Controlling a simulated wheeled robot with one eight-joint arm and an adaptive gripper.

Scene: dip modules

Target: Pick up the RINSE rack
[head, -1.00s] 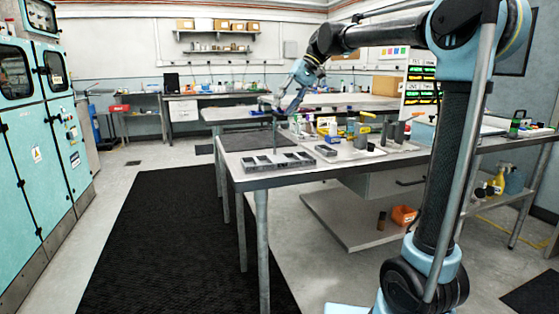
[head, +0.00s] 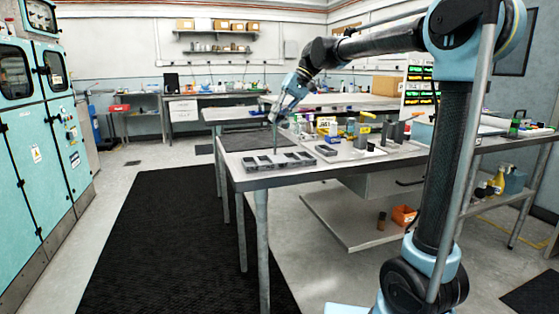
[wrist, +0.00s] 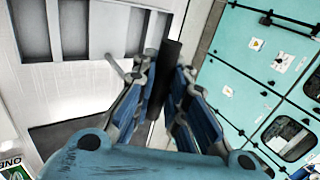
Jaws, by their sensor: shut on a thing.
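My gripper (head: 276,120) is over the left end of the near table in the head view. It is shut on a thin dark upright piece (head: 275,140) that reaches down to the grey slotted module (head: 300,166). In the wrist view my fingers (wrist: 165,88) close around a dark bar (wrist: 171,60). I cannot read a RINSE label, so I cannot confirm that this piece belongs to the RINSE rack. Its lower end is small, and I cannot tell whether it is inside a slot. The module's pale compartments (wrist: 106,50) are left of the fingers in the wrist view.
A smaller grey block (head: 326,150) lies right of the module on the table (head: 240,183). Bottles and several dark blocks (head: 396,132) stand farther right. Teal cabinets (head: 30,150) line the left wall. Black floor matting (head: 165,235) lies left of the table.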

